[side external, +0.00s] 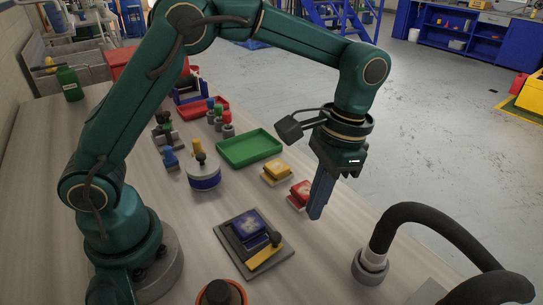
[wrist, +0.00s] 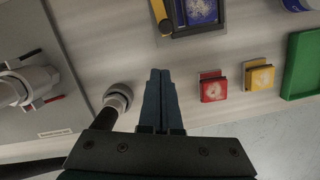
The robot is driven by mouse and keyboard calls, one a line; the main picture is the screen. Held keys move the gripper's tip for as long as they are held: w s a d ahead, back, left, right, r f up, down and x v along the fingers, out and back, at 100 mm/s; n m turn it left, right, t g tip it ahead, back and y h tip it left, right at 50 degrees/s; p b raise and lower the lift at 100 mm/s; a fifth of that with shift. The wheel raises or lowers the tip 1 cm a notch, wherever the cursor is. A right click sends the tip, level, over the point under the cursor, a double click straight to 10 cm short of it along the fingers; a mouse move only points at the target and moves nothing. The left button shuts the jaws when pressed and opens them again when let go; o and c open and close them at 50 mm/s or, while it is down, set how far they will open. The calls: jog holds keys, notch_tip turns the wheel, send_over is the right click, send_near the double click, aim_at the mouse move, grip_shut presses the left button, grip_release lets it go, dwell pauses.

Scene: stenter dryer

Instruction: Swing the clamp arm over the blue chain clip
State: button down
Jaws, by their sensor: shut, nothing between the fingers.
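The blue chain clip (side external: 250,229) sits on a dark grey fixture plate (side external: 228,243) on the bench. The yellow clamp arm (side external: 265,260) with a black knob (side external: 276,239) lies along the plate's near edge, beside the clip and not over it. In the wrist view the clip (wrist: 201,11) and the clamp arm (wrist: 158,10) show at the top edge, partly cut off. My gripper (side external: 315,215) points down, shut and empty, to the right of the fixture and apart from it. Its fingertips also show in the wrist view (wrist: 160,73).
A red block (side external: 300,194) and a yellow block (side external: 276,172) stand behind the fixture, near my gripper. A green tray (side external: 249,149) lies farther back. A black hose on a grey fitting (side external: 370,267) rises at the right. A round pot (side external: 203,174) with a knob stands behind left.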

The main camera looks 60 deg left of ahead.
notch_tip(320, 180, up, 7)
jog(key=w, duration=0.1)
jog(key=shift+w+d+f, duration=0.15)
jog(key=shift+w+d, duration=0.05)
jog(key=shift+d, duration=0.2)
